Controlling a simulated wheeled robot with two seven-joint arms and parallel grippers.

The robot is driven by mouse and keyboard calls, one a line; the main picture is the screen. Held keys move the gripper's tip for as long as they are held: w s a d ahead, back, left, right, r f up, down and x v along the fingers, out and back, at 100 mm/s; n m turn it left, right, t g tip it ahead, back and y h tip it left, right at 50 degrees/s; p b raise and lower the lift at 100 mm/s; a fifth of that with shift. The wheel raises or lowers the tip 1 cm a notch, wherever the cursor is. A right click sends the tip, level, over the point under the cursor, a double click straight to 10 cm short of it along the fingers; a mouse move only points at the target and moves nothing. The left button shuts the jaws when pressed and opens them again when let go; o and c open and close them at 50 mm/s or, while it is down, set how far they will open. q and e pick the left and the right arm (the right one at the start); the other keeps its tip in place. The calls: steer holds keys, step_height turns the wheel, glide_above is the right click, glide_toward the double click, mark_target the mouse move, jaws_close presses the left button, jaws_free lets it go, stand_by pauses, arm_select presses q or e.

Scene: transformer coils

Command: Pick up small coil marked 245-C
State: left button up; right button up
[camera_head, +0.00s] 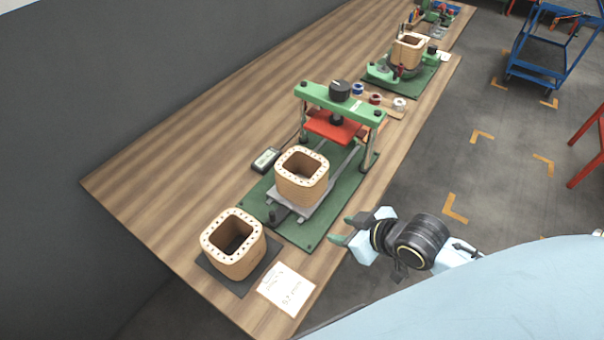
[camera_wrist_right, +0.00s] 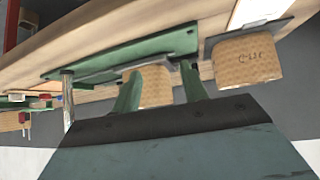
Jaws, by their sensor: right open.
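A tan square coil with a hollow middle (camera_head: 247,262) stands on a dark mat at the table's near end. In the right wrist view this coil (camera_wrist_right: 240,66) shows a dark marking on its side, too small to read for sure. A second similar coil (camera_head: 301,192) sits on a grey plate in front of the green press; part of it shows between my fingers in the right wrist view (camera_wrist_right: 156,88). I cannot tell which is 245-C. My right gripper (camera_head: 350,229) is open and empty, beyond the table's right edge, apart from both coils. My left gripper is not in view.
The green press (camera_head: 340,100) stands behind the second coil. A handheld meter (camera_head: 265,160) lies beside it. A white paper (camera_head: 286,290) lies next to the near coil. Another coil (camera_head: 408,50) stands farther back. The table's left part is clear. A blue cart (camera_head: 545,68) stands on the floor.

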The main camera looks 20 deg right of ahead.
steer(key=w+d+r+n+t+y, duration=0.1)
steer(key=w+r+n+t+y, duration=0.15)
steer(key=w+r, duration=0.45)
steer(key=y, duration=0.1)
glide_toward(288, 175)
steer(key=shift+m+t, duration=0.45)
steer(key=shift+f+b+x, duration=0.15)
steer(key=shift+b+x, duration=0.05)
steer(key=shift+x, duration=1.7)
steer(key=shift+f+b+x, duration=0.15)
steer(key=shift+x, duration=1.7)
steer(key=shift+s, duration=0.2)
jaws_close()
steer(key=shift+r, duration=0.1)
